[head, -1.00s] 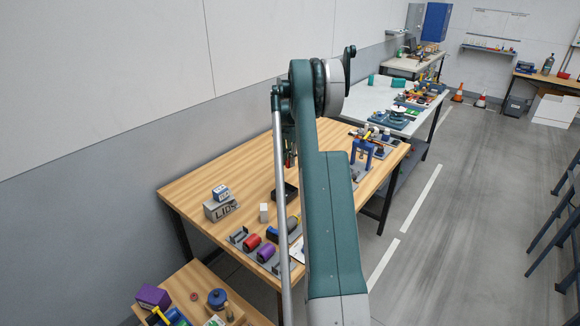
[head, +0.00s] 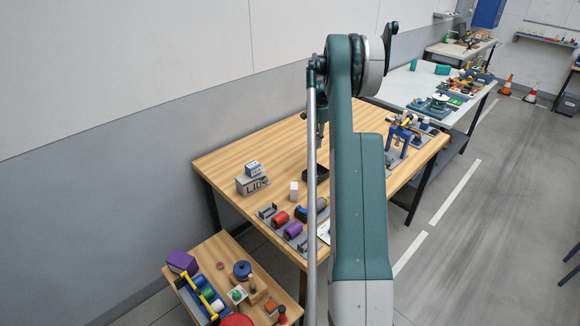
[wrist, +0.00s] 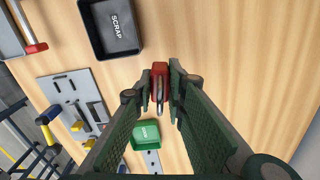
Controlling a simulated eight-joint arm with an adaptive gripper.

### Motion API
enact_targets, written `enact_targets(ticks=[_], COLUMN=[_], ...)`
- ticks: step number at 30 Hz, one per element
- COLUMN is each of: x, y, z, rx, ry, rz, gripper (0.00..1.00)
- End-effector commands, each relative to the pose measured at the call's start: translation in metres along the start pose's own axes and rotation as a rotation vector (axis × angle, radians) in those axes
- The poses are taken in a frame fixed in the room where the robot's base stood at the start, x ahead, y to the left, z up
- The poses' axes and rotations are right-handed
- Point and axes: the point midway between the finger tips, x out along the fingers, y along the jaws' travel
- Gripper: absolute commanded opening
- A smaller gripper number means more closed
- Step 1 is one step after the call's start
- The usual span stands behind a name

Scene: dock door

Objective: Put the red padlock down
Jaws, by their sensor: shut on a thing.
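My gripper (wrist: 160,90) is shut on the red padlock (wrist: 160,70) in the wrist view. The padlock's red body sits between the fingertips, with its metal shackle towards the camera. It is held over the wooden bench top (wrist: 230,40); its height above the wood is hard to tell. In the head view my arm hides the gripper's tips and the padlock. The same bench top (head: 260,145) shows there, left of my arm.
A black tray marked SCRAP (wrist: 92,45) lies left of the padlock, and a green box (wrist: 145,134) is below it. A grey tool board (wrist: 72,95) is further left. Bare wood lies to the right. A LIDS box (head: 252,184) stands on the bench.

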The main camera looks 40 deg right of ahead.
Motion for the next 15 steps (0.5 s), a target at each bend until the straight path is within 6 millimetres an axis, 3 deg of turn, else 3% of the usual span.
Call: enact_targets(ticks=[9,15], x=[-0.001,-0.001], y=[-0.033,-0.045], z=[0.089,0.136], rx=[-0.1,-0.152], ry=[0.0,0.0], rz=[0.0,0.0], gripper=[0.01,0.01])
